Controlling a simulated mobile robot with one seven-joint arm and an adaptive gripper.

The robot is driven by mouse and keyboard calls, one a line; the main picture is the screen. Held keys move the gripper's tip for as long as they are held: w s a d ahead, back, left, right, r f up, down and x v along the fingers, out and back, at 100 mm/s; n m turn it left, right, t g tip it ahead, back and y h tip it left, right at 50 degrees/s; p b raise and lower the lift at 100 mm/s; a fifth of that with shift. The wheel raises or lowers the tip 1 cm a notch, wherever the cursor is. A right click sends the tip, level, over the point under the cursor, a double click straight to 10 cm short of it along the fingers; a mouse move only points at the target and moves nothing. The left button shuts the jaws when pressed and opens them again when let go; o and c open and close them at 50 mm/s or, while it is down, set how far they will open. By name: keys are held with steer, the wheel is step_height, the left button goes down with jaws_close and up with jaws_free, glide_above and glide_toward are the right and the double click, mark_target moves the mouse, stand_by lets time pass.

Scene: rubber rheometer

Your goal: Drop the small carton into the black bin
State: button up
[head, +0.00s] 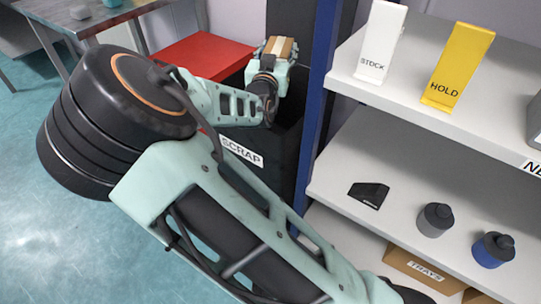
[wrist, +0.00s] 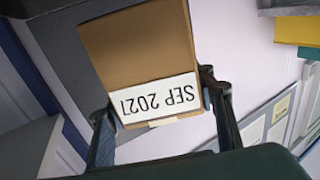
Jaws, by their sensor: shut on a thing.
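The small brown carton (head: 280,47) is held in my gripper (head: 272,68) above the black bin. The two fingers of my gripper (wrist: 155,98) are on either side of the carton. The black bin (head: 284,160) has a "SCRAP" label and stands left of the blue shelf post. My arm covers part of the bin's front and opening, and its inside is mostly hidden.
A red surface (head: 203,54) lies left of and behind the bin. The blue post (head: 317,110) and white shelving (head: 430,200) stand close on the right.

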steer(key=shift+f+b, duration=0.85)
steer(key=shift+f, duration=0.6)
steer(key=o, duration=1.4)
steer(key=shift+o, duration=1)
step_height(320, 180, up, 10)
steer(key=shift+r, duration=0.1)
